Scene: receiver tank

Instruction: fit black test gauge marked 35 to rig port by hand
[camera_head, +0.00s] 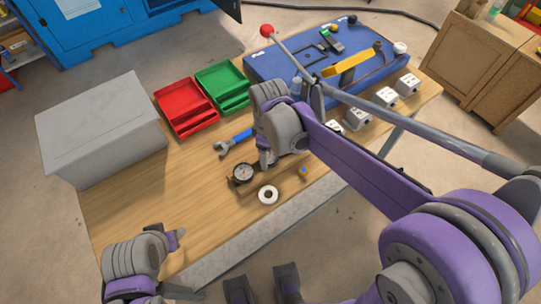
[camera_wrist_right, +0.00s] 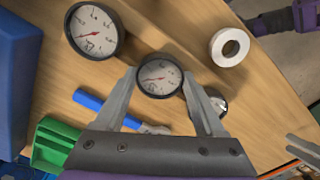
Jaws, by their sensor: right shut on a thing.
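My right gripper (camera_head: 264,160) is low over the middle of the table. In the right wrist view its fingers (camera_wrist_right: 159,78) are shut on a small round gauge (camera_wrist_right: 160,77) with a black rim, white face and red needle. The number on its face is too small to read. A second, larger-looking black-rimmed gauge (camera_wrist_right: 93,30) is close by; a gauge (camera_head: 242,173) shows left of the fingers in the head view. The rig port cannot be made out clearly. My left gripper (camera_head: 176,239) is at the table's near left, its finger opening unclear.
A white ring (camera_head: 267,195) and a blue-handled wrench (camera_head: 236,140) lie near the gripper. A grey box (camera_head: 100,126), red tray (camera_head: 186,107) and green tray (camera_head: 222,87) stand at the left and back. A blue unit (camera_head: 290,62) and several white blocks (camera_head: 386,96) are at the right.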

